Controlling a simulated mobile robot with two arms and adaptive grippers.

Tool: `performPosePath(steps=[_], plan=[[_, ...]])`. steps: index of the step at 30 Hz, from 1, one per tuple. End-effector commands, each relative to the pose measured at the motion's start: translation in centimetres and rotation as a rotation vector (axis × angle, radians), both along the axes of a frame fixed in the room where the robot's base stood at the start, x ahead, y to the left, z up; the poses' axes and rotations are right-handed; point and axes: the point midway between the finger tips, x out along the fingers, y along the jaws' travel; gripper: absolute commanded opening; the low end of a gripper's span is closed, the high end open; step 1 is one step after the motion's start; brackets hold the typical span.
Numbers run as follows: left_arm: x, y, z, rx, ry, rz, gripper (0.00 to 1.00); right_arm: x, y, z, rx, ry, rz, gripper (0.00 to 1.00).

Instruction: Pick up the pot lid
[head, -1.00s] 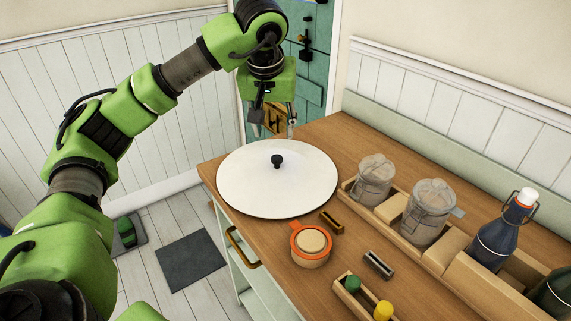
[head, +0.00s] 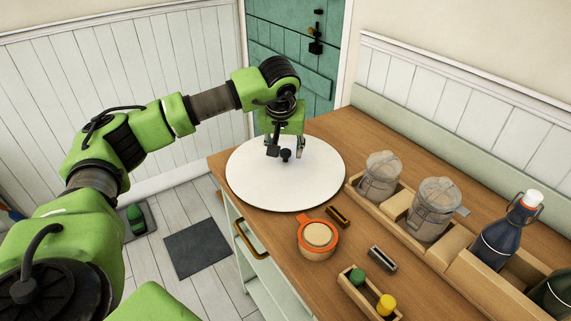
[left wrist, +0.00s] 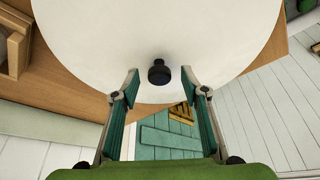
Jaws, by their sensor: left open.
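The pot lid (head: 284,186) is a large white disc with a small black knob (head: 286,155), lying on the wooden counter near its far left end. My left gripper (head: 286,152) points down over the lid, close to the knob. In the left wrist view the lid (left wrist: 110,40) fills the upper middle, and its knob (left wrist: 159,72) sits just ahead of the gap between the fingertips. The left gripper (left wrist: 158,85) is open and empty, with a finger on either side. Whether the fingers reach down to the knob's height is hard to tell. My right gripper is not seen.
An orange-rimmed jar (head: 318,240) and a small dark block (head: 338,216) stand in front of the lid. Two clamp jars (head: 437,212) and a dark bottle (head: 502,238) stand in wooden holders on the right. A wall runs behind the counter.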

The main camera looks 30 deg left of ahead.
Motion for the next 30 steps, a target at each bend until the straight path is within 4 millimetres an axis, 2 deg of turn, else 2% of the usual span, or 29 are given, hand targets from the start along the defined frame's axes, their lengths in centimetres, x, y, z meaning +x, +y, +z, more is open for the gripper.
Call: performPosePath(steps=[5,10,23,30], plan=[[0.0,0.0,0.0,0.000,0.000,-0.001,0.41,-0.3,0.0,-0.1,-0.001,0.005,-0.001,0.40],[0.0,0.0,0.0,0.000,0.000,-0.001,0.00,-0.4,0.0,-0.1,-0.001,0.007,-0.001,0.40],[0.1,0.0,0.3,0.001,-0.004,0.001,0.00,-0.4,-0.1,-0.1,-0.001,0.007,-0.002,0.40],[0.2,0.0,2.4,0.000,-0.008,0.000,0.00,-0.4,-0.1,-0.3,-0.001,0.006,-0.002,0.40]])
